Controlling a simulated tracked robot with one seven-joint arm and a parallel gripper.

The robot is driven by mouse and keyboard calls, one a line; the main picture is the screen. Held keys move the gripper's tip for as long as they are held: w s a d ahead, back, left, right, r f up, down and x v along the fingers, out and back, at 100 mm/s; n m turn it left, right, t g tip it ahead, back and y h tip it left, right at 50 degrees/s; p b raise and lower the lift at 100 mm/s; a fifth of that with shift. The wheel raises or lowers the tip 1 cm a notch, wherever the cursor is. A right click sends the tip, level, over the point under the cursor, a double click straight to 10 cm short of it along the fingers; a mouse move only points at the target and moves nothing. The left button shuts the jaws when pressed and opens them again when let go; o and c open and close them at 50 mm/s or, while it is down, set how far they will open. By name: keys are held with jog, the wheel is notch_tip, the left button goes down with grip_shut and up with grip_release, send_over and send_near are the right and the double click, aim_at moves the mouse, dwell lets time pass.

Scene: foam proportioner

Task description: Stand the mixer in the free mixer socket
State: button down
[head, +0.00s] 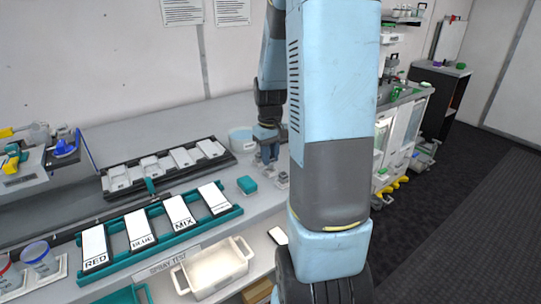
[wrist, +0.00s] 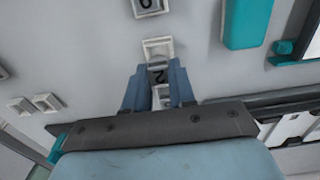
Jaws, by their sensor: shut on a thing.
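A white square socket (wrist: 158,43) lies right at the fingertips in the wrist view. I cannot tell whether the mixer is in it or just above it. A second white square socket (wrist: 146,8) with a dark mark is at the top edge. In the head view my gripper (head: 268,155) is low over the bench, partly hidden by my arm.
A teal block (wrist: 247,22) lies right of the sockets; it also shows in the head view (head: 247,185). A teal rack (head: 153,236) holds labelled white cards. Behind it is a dark tray (head: 165,170) of white pieces. A pale blue tub (head: 241,139) stands close to my gripper.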

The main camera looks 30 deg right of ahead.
jog(key=shift+f, duration=0.15)
jog(key=shift+f, duration=0.75)
jog(key=shift+c, duration=2.3)
grip_release()
jog(key=shift+r, duration=0.1)
jog(key=shift+r, duration=3.6)
jog(key=shift+s+r, duration=0.1)
jog(key=shift+r, duration=0.2)
